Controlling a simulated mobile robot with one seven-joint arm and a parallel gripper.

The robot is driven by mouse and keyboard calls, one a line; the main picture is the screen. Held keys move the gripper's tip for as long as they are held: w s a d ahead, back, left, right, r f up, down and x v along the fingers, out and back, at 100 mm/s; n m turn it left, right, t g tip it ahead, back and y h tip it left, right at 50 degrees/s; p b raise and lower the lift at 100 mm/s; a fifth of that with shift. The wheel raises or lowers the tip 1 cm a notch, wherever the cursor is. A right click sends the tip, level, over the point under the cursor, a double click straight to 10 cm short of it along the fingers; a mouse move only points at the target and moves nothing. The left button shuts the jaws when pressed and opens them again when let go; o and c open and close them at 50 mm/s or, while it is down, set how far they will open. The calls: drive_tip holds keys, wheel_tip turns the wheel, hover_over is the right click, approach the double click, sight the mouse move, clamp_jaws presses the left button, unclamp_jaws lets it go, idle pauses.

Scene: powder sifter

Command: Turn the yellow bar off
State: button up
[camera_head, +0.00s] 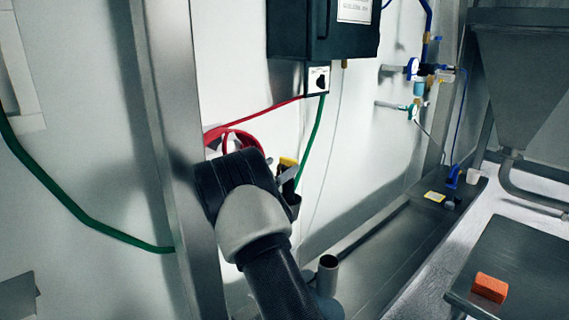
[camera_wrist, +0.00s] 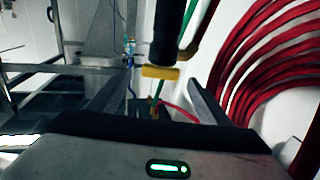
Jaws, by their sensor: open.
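The yellow bar (camera_wrist: 160,72) sits across the lower end of a dark vertical piece in the wrist view. A small yellow patch (camera_head: 288,161) that looks like the same bar shows in the head view, mostly hidden behind my arm. My gripper (camera_wrist: 154,88) is open, with one grey finger on each side in the wrist view. The bar appears between the fingers in the picture. I cannot tell how far beyond the tips it is, or whether anything touches. In the head view my gripper (camera_head: 288,178) is partly hidden by my wrist.
Coiled red hose (camera_wrist: 262,58) hangs on the wall close at the right in the wrist view. A metal post (camera_head: 178,150) stands left of my arm. A green hose (camera_head: 313,140) hangs below a dark wall box (camera_head: 322,30). An orange block (camera_head: 490,287) lies on a table at right.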

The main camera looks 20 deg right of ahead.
sight(287, 162)
drive_tip(key=shift+x, duration=1.75)
drive_tip(key=c, duration=1.1)
